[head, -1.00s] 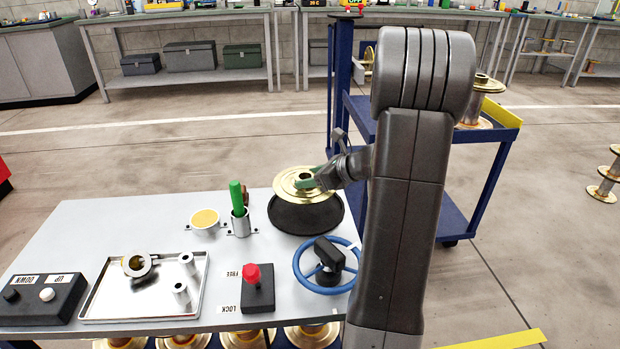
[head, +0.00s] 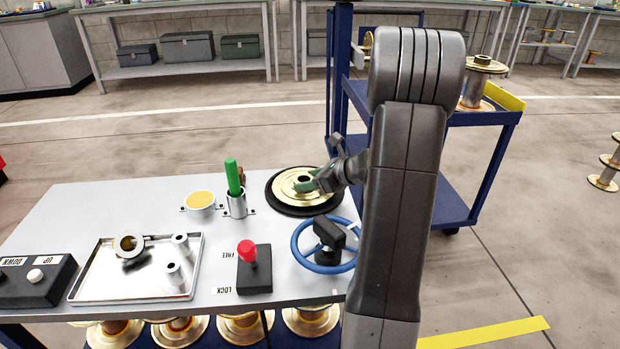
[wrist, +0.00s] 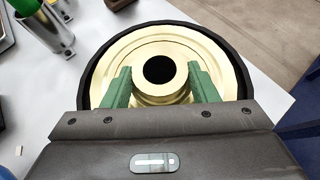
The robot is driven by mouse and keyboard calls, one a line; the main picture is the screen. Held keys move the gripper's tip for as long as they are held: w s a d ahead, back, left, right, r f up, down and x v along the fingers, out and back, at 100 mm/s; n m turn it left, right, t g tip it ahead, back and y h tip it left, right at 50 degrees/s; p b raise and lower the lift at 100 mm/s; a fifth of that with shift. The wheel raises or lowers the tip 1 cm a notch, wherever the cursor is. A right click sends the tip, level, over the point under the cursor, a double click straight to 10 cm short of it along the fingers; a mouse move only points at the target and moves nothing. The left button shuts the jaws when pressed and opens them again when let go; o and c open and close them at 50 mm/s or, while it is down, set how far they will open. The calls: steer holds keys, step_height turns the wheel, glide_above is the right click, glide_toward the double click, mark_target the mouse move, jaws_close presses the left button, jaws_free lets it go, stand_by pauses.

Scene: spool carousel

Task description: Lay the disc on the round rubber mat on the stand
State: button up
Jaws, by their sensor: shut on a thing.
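The brass disc (head: 292,181) has a raised hub with a dark hole at its middle. It lies level over the round black rubber mat (head: 275,205) on the stand, and the mat's rim shows around it. In the wrist view the disc (wrist: 110,62) sits inside the black mat's ring (wrist: 92,62), slightly off centre. My gripper (head: 312,183) is shut on the disc's hub, its green fingers (wrist: 160,85) on either side. Whether the disc's underside touches the mat cannot be told for sure; no gap shows.
A blue handwheel (head: 300,257) stands in front of the mat. A cup with a green handle (head: 234,178) and a yellow-topped pot (head: 201,199) are to its left. A lever box (head: 254,272) and metal tray (head: 90,290) are nearer. A blue cart (head: 450,200) stands behind right.

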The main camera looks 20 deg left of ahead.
steer(key=o, duration=1.5)
steer(key=p+v, duration=0.3)
steer(key=v, duration=1.1)
steer(key=shift+a+p, duration=0.1)
steer(key=shift+p, duration=0.25)
steer(key=shift+a, duration=0.1)
steer(key=b+x, duration=0.3)
steer(key=x, duration=1)
steer(key=shift+a+f+b, duration=0.25)
steer(key=shift+f+b, duration=0.1)
steer(key=shift+b, duration=0.05)
steer(key=shift+w+a+r+p, duration=0.1)
steer(key=shift+w+r+p, duration=0.05)
steer(key=shift+r+p, duration=0.45)
steer(key=shift+r, duration=0.65)
